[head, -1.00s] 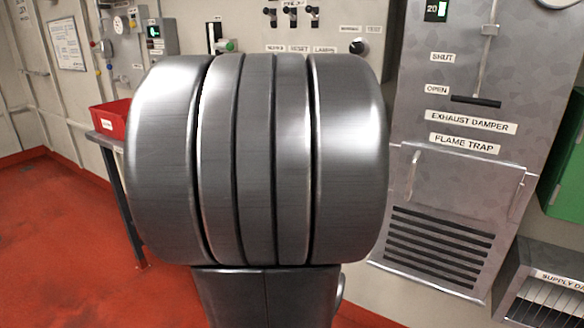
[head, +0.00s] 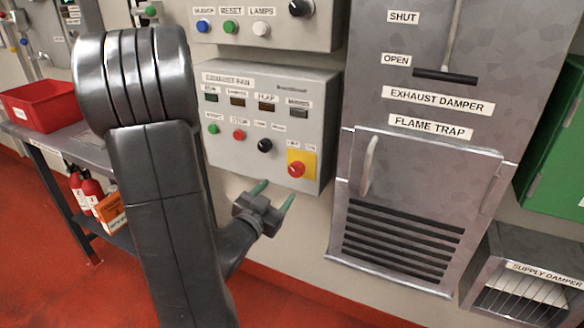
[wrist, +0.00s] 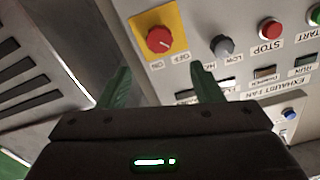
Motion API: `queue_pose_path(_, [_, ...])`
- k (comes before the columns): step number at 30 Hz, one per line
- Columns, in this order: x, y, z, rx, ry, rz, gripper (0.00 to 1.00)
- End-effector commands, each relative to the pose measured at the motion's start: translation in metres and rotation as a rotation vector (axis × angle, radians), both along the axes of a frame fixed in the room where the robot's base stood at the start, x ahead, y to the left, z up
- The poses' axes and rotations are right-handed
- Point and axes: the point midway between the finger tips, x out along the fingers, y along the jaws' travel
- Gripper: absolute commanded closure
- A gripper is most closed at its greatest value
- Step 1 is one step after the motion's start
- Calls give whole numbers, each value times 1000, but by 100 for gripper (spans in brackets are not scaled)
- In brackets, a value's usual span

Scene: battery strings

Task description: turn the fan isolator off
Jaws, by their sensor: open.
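The fan isolator is a red rotary knob (head: 297,169) on a yellow plate, at the lower right of the grey exhaust fan panel (head: 222,152). OFF and ON labels sit beside the plate. In the wrist view the isolator knob (wrist: 159,39) is seen upside down, beyond and just above the fingertips. I cannot tell its setting for certain. My gripper (head: 274,196) is open and empty, with green fingers, just below the panel's lower edge and apart from the knob. In the wrist view my gripper's fingers (wrist: 165,82) stand wide apart.
A black knob (head: 265,145) and green and red buttons are left of the isolator. The flame trap (head: 405,205) and exhaust damper lever (head: 445,77) are to the right. A bench with a red bin (head: 45,105) stands left, with extinguishers (head: 88,188) below.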

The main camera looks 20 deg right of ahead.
Motion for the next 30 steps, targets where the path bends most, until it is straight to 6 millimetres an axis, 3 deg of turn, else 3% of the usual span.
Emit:
queue_pose_path(15, [64, -77, 0, 0, 0, -2, 41])
queue_pose_path(22, [78, -93, 0, 1, 1, 0, 41])
queue_pose_path(30, [80, -94, 0, 1, 1, 1, 41])
